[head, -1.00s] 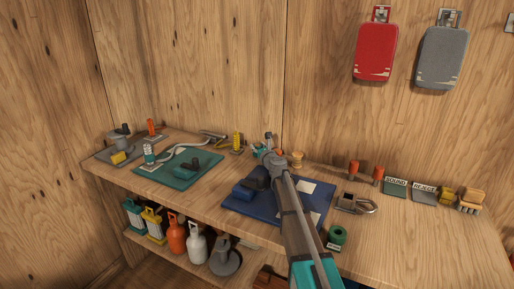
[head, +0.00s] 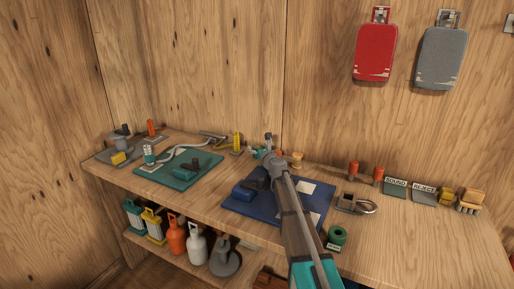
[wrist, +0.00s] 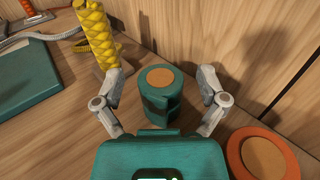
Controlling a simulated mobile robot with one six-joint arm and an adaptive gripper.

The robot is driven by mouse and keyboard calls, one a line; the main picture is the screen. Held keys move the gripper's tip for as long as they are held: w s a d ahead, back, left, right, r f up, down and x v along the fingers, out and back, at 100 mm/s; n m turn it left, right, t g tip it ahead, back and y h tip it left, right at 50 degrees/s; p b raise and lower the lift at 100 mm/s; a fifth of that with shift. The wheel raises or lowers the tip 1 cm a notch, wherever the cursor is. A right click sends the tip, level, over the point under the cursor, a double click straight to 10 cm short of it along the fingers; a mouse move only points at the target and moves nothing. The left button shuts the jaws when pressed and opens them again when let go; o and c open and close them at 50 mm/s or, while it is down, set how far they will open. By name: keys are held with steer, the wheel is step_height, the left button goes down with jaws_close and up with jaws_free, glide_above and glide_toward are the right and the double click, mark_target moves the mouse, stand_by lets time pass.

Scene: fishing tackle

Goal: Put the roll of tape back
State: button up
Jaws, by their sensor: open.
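A teal-green roll (wrist: 159,97) with a tan disc on top and a dark band on its side stands upright on the bench in the wrist view. My gripper (wrist: 161,88) is open, with one finger to each side of it and visible gaps. In the head view my arm hides most of that spot; a bit of teal (head: 256,152) shows beside the wrist. Another green roll (head: 338,236) with a dark hole sits at the bench's front, by a small label. I cannot tell for certain which is the tape.
A yellow braided grip (wrist: 95,32) stands close by my left finger. An orange-rimmed roll (wrist: 262,155) lies close to the right finger. The wooden back wall (wrist: 230,35) is just behind. A blue mat (head: 236,207) with items lies under my arm.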

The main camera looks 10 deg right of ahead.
steer(key=shift+s, duration=0.1)
steer(key=shift+r+p, duration=0.45)
steer(key=shift+p, duration=0.2)
steer(key=v, duration=1.1)
steer(key=shift+s+d, duration=0.15)
steer(key=shift+s, duration=0.25)
steer(key=shift+r, duration=0.15)
